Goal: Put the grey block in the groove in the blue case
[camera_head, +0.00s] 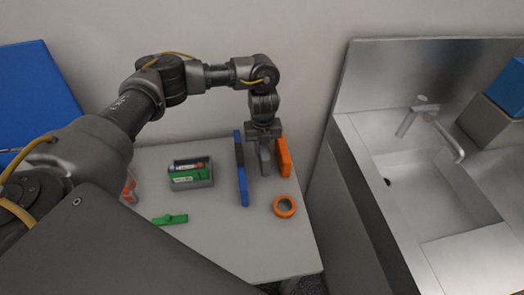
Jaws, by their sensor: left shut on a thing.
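My left gripper (263,134) points down over the back right of the table and is shut on the grey block (265,160). The block hangs upright below the fingers; its lower end shows, but I cannot tell whether it touches the table. A tall narrow blue piece (242,175), which looks like the blue case, stands just to the left of the block. Its groove cannot be made out from here. An orange piece (284,158) of similar shape stands just to the right. My right gripper is not in view.
An orange ring (285,206) lies in front of the orange piece. A grey bin (190,182) with coloured items stands to the left, a green part (170,219) before it. The table (225,240) is clear at the front. A sink (440,200) is at the right.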

